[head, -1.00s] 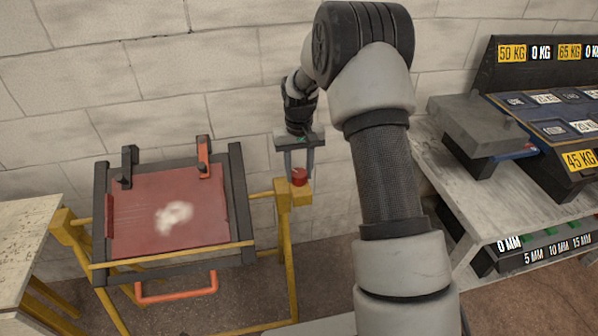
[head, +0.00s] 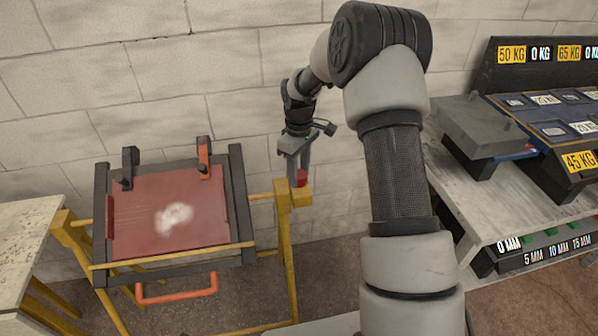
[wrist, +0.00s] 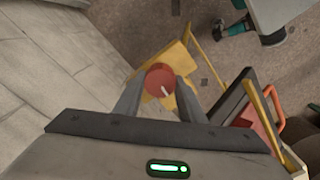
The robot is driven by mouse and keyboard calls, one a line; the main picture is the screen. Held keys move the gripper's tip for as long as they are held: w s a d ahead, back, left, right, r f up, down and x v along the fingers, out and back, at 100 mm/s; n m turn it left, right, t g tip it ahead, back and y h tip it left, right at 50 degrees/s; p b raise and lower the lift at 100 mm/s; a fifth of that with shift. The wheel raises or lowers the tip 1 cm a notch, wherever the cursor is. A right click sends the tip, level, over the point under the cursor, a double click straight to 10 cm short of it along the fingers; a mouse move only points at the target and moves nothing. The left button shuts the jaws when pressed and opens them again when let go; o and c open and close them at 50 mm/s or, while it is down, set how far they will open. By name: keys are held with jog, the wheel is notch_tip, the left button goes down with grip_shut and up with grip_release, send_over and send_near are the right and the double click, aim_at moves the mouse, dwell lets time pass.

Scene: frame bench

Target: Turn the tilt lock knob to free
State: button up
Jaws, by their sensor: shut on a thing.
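The red tilt lock knob (head: 302,177) sits on the yellow block at the top of the frame's right post. In the wrist view the knob (wrist: 159,78) is round, with a white mark toward its lower right edge. My gripper (head: 297,182) points down and is shut on the knob; its fingers (wrist: 160,90) stand on either side of it in the wrist view. The tilting frame (head: 238,200) holds a red panel (head: 140,215) with a pale smudge. I see no readable lock or free markings.
A brick wall (head: 230,60) stands close behind the frame. A pale table (head: 25,225) is at the left. At the right, a grey bench (head: 470,190) carries a dark rack with weight labels (head: 578,160). An orange handle (head: 178,290) hangs below the panel.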

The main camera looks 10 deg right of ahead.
aim_at(299, 174)
jog(key=shift+n, duration=0.3)
jog(key=o, duration=1)
jog(key=shift+o, duration=0.2)
jog(key=shift+r, duration=0.15)
notch_tip(299, 174, up, 17)
jog(key=p, duration=0.1)
jog(key=shift+r, duration=0.15)
